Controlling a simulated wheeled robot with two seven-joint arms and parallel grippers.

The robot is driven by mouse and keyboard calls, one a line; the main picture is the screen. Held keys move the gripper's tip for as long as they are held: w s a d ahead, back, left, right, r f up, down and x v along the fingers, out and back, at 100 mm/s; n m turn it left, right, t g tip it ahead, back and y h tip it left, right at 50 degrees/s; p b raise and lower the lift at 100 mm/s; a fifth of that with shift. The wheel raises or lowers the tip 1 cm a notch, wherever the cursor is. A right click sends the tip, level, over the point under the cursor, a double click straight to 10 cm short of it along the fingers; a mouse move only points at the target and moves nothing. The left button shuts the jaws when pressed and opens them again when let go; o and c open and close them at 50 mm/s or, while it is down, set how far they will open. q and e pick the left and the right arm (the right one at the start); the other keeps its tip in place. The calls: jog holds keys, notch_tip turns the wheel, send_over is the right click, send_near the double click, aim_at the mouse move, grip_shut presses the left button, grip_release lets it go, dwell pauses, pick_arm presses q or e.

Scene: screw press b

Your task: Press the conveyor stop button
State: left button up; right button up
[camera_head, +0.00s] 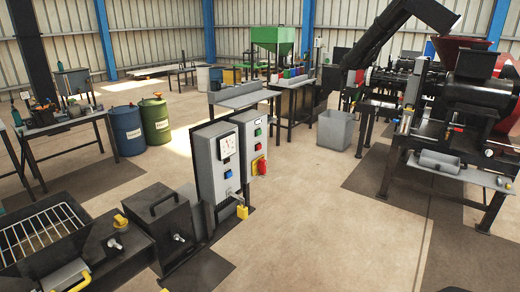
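Two grey control boxes stand side by side on a post in the middle of the camera_head view. The right box (244,158) has a white label at the top, a small green button (257,132) below it, and a red and yellow switch (259,166) low down. The left box (210,165) carries a round gauge (227,146) and a blue switch (228,172). The lettering is too small to read, so I cannot tell which control is the conveyor stop button. Neither of my grippers is in view.
A yellow padlock (242,211) hangs below the boxes. A black lidded box (160,223) and a grill rack (40,232) are at the lower left. A large machine (460,110) stands at the right. The floor (330,220) right of the boxes is clear.

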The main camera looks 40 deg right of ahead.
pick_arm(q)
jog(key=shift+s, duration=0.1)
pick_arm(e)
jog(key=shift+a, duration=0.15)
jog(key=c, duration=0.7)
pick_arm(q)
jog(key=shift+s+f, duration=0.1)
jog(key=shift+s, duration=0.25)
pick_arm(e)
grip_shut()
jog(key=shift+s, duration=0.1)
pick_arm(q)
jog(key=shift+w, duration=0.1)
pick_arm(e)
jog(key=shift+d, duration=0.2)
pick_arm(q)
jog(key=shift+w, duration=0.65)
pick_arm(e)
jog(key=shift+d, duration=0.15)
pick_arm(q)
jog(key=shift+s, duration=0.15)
